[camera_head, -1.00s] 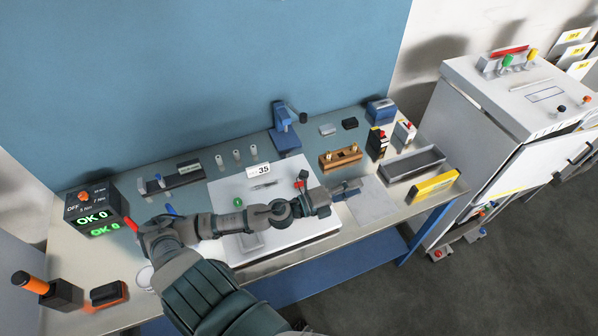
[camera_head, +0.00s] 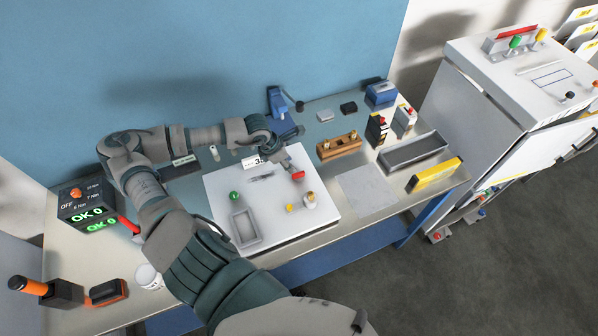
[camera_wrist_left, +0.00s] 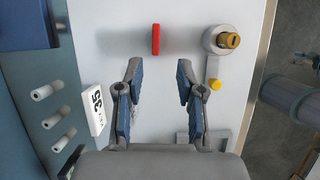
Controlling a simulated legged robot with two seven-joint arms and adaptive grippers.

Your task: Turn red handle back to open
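The red handle (camera_head: 298,176) stands near the back of the white plate (camera_head: 275,231) on the bench. In the left wrist view the red handle (camera_wrist_left: 156,39) is a short upright bar, ahead of the fingertips and roughly centred between them. My left gripper (camera_head: 284,155) reaches over the back of the plate, close to the handle. In its wrist view the left gripper (camera_wrist_left: 158,66) has its two blue-padded fingers spread with nothing between them. No contact with the handle shows. My right gripper is not in view.
A brass-topped round fitting (camera_wrist_left: 229,40) and yellow knob (camera_wrist_left: 215,84) sit right of the handle. A blue press (camera_head: 277,102) and wooden block (camera_head: 339,146) stand behind and right.

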